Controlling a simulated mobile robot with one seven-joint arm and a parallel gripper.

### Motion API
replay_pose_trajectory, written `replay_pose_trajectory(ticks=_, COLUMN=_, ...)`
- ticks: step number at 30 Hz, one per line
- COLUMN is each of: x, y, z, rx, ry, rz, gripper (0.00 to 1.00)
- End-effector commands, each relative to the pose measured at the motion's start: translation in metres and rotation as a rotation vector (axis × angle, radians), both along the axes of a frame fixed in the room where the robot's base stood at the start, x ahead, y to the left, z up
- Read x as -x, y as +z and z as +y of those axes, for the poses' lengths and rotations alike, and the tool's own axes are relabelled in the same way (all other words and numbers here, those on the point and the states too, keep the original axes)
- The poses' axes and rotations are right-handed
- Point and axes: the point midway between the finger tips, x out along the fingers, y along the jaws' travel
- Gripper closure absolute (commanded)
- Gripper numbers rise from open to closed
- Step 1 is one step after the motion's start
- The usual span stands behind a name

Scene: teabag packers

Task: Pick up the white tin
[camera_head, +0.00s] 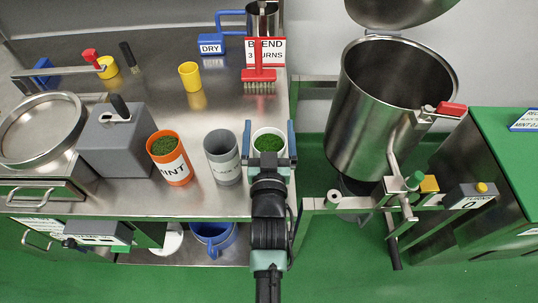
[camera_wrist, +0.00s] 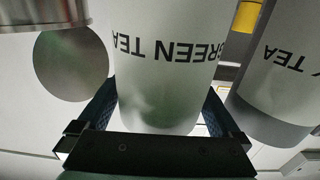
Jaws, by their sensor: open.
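The white tin (camera_head: 268,132) stands upright near the front edge of the steel table, with green leaves inside. In the wrist view the white tin (camera_wrist: 165,60) shows "GREEN TEA" upside down and fills the middle. My gripper (camera_head: 269,140) is open, with one blue finger on each side of the tin. In the wrist view the fingers also flank the tin's lower part. I cannot tell whether either finger touches it. The tin's front is hidden by my wrist in the head view.
A grey tin (camera_head: 223,160) stands close to the left, then an orange tin (camera_head: 170,160) marked MINT. A red brush (camera_head: 259,78) and a sign (camera_head: 265,50) stand behind. A large steel drum (camera_head: 375,110) is to the right, past the table (camera_head: 225,110) edge.

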Motion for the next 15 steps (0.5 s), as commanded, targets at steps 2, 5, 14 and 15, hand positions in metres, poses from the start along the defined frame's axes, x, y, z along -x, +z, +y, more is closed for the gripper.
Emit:
replay_pose_trajectory(ticks=2, x=0.0001, y=0.0, z=0.0001, rx=0.0, ry=0.0, rz=0.0, gripper=0.0)
replay_pose_trajectory(ticks=5, x=0.0002, y=0.0, z=0.0001, rx=0.0, ry=0.0, rz=0.0, gripper=0.09)
replay_pose_trajectory(ticks=14, x=0.0003, y=0.0001, z=0.0001, rx=0.0, ry=0.0, rz=0.0, gripper=0.63)
replay_pose_trajectory(ticks=15, x=0.0004, y=0.0001, z=0.0001, rx=0.0, ry=0.0, rz=0.0, gripper=0.7)
